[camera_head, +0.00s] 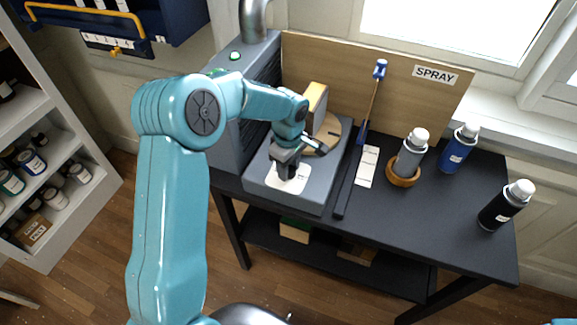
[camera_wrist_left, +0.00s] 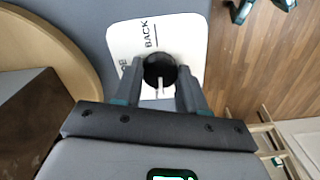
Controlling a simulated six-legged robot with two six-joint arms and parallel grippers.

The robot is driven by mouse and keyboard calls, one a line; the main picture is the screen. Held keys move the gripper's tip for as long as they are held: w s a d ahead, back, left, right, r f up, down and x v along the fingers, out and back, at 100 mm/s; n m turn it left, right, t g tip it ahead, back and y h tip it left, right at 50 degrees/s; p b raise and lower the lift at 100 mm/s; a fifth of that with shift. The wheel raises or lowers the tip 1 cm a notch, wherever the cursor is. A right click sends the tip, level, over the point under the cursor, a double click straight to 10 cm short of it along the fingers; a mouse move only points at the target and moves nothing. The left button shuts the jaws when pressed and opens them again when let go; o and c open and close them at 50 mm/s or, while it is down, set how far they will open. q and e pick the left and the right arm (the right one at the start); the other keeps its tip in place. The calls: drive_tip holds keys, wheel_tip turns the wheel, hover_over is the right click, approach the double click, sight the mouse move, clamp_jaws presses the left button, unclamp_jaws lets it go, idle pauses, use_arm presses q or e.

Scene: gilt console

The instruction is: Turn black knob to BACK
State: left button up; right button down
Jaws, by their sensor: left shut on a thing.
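The black knob (camera_wrist_left: 159,67) sits on a white label plate (camera_wrist_left: 188,32) in the left wrist view. A pale pointer line on the knob points to the bottom of that view, away from the word BACK and its mark above the knob. Another word at the left is partly hidden by a finger. My left gripper (camera_wrist_left: 159,88) is shut on the knob, one finger on each side. In the head view my left gripper (camera_head: 287,170) reaches down over the plate (camera_head: 297,184) on the grey console's front, hiding the knob. My right gripper is not in view.
A round wooden disc (camera_head: 334,130) with an upright block (camera_head: 317,97) is close behind the gripper. A blue-handled brush (camera_head: 371,98) leans on the SPRAY board (camera_head: 407,82). A grey can (camera_head: 411,155), blue can (camera_head: 457,151) and black can (camera_head: 503,208) stand at the right.

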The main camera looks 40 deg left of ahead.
use_arm(q)
drive_tip(key=m+b, duration=0.2)
drive_tip(key=m, duration=0.1)
drive_tip(key=shift+m, duration=0.3)
drive_tip(key=m+b, duration=0.1)
drive_tip(key=m, duration=0.2)
drive_tip(key=shift+m, duration=0.3)
drive_tip(key=m+b, duration=0.1)
drive_tip(key=m, duration=0.3)
drive_tip(key=shift+r, duration=0.1)
drive_tip(key=m, duration=0.6)
drive_tip(key=shift+w, duration=0.1)
drive_tip(key=m, duration=0.4)
drive_tip(key=shift+r, duration=0.1)
drive_tip(key=m, duration=0.5)
drive_tip(key=m+p, duration=0.1)
drive_tip(key=m, duration=0.8)
drive_tip(key=shift+p, duration=0.3)
